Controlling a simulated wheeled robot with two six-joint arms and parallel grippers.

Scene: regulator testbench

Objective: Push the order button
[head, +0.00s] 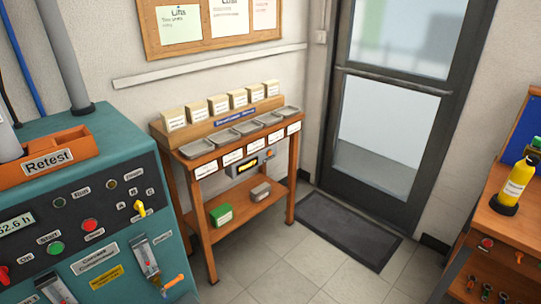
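I cannot make out a label reading "order" on any button. A small dark box with a lit yellow display (246,167) hangs under the top of the wooden stand (205,235), and a small orange spot (269,154) shows at its right end; I cannot tell whether that is a button. On the teal machine (122,135) at the left are a green button (56,248) under a "Start" label and a red button (89,225). On the wooden bench at the right is another red button (487,243). Neither of my grippers is in view.
The stand holds several grey trays (235,131) and white-labelled boxes, with a green box (221,214) and a grey box (261,191) below. An orange "Retest" bin (45,163) sits on the machine. A yellow bottle (515,184) stands on the right bench. The middle floor (310,262) is clear.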

